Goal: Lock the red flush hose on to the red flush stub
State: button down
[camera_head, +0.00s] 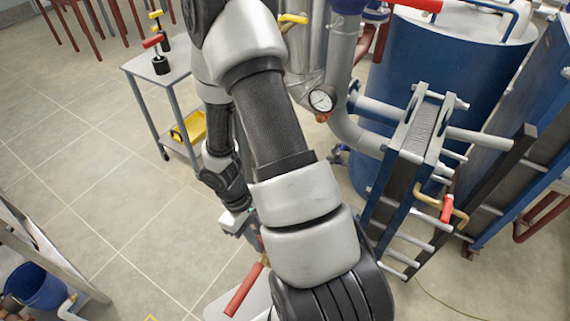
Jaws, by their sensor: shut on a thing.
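My gripper (236,221) is low in the middle, left of my forearm. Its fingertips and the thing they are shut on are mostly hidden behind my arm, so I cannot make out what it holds. A red bar with a brass-coloured end (244,290) lies below the gripper, over a pale surface; I cannot tell whether it touches the gripper. A bent brass pipe with a red grip (447,208) is on the front of the plate exchanger (408,160) at the right. I cannot tell for sure which part is the red flush stub or the red flush hose.
A small cart (177,73) at upper left carries a red-handled and a yellow-handled black piece, with a yellow tray (194,126) below. A blue tank (440,70), grey pipes and a gauge (321,101) stand behind the exchanger. A blue bucket (36,287) is at lower left.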

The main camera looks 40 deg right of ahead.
jog(key=s+d+r+n+g+h, duration=0.1)
jog(key=s+d+r+n+h, duration=0.15)
jog(key=d+n+h, duration=0.2)
jog(key=s+d+r+n+h, duration=0.1)
jog(key=d+r+n+h, duration=0.25)
jog(key=d, duration=0.25)
jog(key=w+d+r+n+t+h, duration=0.2)
jog(key=w+r+n+t+h, duration=0.5)
jog(key=w+r+n+t, duration=0.3)
jog(key=w+d+t, duration=0.1)
jog(key=w+d, duration=0.2)
jog(key=d, duration=0.3)
jog(key=shift+f+m, duration=0.2)
jog(key=shift+m, duration=0.1)
jog(key=shift+w+d, duration=0.15)
jog(key=shift+d, duration=0.15)
jog(key=shift+w+d, duration=0.15)
jog(key=shift+d, duration=0.3)
